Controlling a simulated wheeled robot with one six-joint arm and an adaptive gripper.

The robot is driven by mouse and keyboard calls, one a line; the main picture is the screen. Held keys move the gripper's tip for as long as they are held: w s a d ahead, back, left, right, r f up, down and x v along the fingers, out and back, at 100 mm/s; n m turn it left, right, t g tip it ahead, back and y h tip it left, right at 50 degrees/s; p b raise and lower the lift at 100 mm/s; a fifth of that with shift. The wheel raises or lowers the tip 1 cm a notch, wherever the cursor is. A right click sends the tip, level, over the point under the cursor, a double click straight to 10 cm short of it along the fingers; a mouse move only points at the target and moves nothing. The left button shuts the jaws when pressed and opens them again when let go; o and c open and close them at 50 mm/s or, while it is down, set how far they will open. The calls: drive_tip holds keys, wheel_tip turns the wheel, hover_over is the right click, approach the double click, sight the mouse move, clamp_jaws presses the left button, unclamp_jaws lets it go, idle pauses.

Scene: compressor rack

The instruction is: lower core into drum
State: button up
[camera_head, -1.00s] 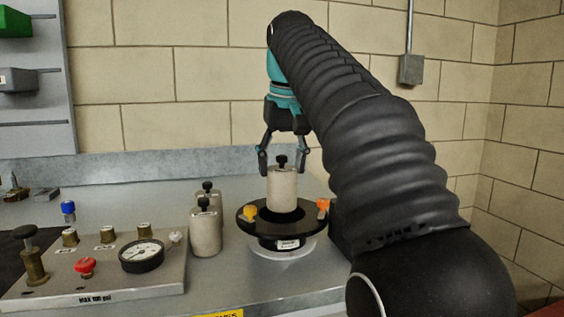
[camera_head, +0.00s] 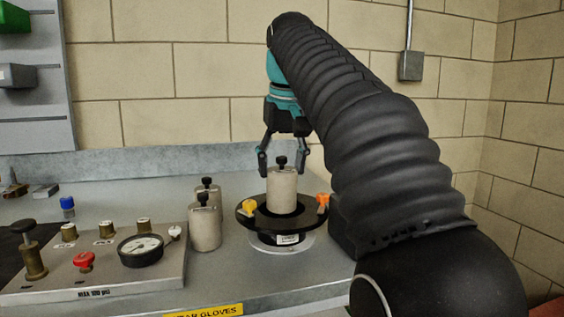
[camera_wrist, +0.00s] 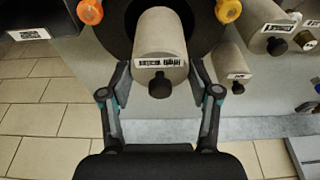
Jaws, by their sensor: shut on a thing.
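The core (camera_head: 282,191) is a pale grey cylinder with a black knob on top. It stands upright in the opening of the black ring-topped drum (camera_head: 262,224), its upper part above the rim. My gripper (camera_head: 283,172) comes down from above, shut on the core with a finger on either side. In the wrist view, the core (camera_wrist: 160,38) has a printed label and lies between the fingertips of my gripper (camera_wrist: 163,84), with the drum's dark ring (camera_wrist: 117,30) behind it. The core's lower end is hidden inside the drum.
Two similar grey cylinders (camera_head: 205,228) stand just left of the drum. A panel with a gauge (camera_head: 141,249) and knobs lies further left. Orange (camera_head: 323,201) and yellow (camera_head: 249,207) clamps sit on the drum's rim. A wall is behind.

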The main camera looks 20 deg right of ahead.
sight(282, 210)
drive_tip(key=shift+f, duration=0.15)
drive_tip(key=shift+s+b+x, duration=0.25)
drive_tip(key=shift+b+x, duration=0.4)
drive_tip(key=shift+x, duration=0.3)
drive_tip(key=shift+s+b+x, duration=0.2)
drive_tip(key=shift+b+x, duration=0.45)
drive_tip(key=shift+x, duration=0.3)
drive_tip(key=shift+s+b+x, duration=0.25)
drive_tip(key=shift+b+x, duration=0.4)
drive_tip(key=shift+x, duration=0.3)
drive_tip(key=shift+f, duration=0.3)
drive_tip(key=shift+s+b+x, duration=0.2)
drive_tip(key=shift+b+x, duration=0.45)
drive_tip(key=shift+x, duration=0.15)
drive_tip(key=shift+s+b+x, duration=0.2)
drive_tip(key=shift+b+x, duration=0.4)
drive_tip(key=shift+x, duration=0.25)
drive_tip(key=shift+r+p, duration=0.2)
drive_tip(key=shift+p, duration=0.1)
drive_tip(key=shift+r+p, duration=0.2)
drive_tip(key=shift+p, duration=0.2)
drive_tip(key=shift+f, duration=0.2)
drive_tip(key=shift+f, duration=0.2)
